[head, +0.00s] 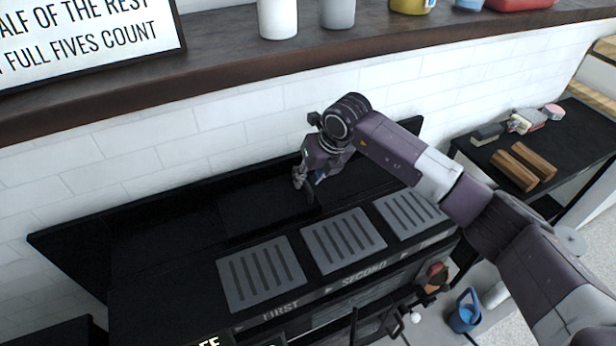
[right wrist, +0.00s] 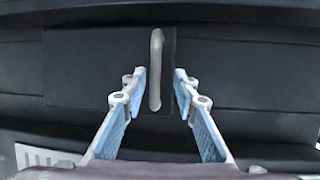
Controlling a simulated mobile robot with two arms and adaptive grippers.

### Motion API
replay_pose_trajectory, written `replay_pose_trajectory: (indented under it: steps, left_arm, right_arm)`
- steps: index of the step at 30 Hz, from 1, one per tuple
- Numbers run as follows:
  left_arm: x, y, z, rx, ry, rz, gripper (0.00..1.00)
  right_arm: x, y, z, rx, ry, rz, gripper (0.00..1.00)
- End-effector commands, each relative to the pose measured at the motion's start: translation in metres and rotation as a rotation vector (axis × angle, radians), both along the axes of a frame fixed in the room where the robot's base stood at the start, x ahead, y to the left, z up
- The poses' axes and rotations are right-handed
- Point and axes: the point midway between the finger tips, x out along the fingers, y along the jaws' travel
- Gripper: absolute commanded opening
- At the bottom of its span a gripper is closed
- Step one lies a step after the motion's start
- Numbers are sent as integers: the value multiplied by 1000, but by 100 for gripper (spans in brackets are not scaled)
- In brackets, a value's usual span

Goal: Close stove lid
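The stove (head: 170,270) is a long black unit with slotted grey plates on top. A flat dark panel (head: 262,205), which looks like the stove lid, lies behind the plates; its plate also shows in the right wrist view (right wrist: 85,70). A grey upright handle (right wrist: 156,70) stands out on it. My right gripper (head: 307,186) is over the panel's right end. In the right wrist view its fingers (right wrist: 159,88) are open on either side of the handle, with a gap on both sides. The left gripper is not in view.
A brown shelf (head: 230,68) with cups and a framed sign (head: 85,35) runs above the stove along a white tiled wall (head: 120,145). At right, a black side table (head: 575,150) holds wooden blocks (head: 520,167). A blue jug-like item (head: 465,314) is low at front right.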

Motion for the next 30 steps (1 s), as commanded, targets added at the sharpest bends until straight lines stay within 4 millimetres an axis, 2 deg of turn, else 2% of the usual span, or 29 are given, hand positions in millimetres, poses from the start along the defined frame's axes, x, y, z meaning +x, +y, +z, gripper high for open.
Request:
replay_pose_trajectory:
  steps: [5,8,21,25,30]
  left_arm:
    - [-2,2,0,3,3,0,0]
    - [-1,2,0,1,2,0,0]
    - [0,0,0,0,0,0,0]
    - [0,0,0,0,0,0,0]
    - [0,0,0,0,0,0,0]
  right_arm:
    - [-1,0,5,3,-2,1,27]
    - [-3,-3,16,5,-5,1,27]
    - [-30,-27,94,2,-3,-1,27]
    - [-34,-30,105,1,-1,0,27]
    - [-36,-32,110,0,0,-1,27]
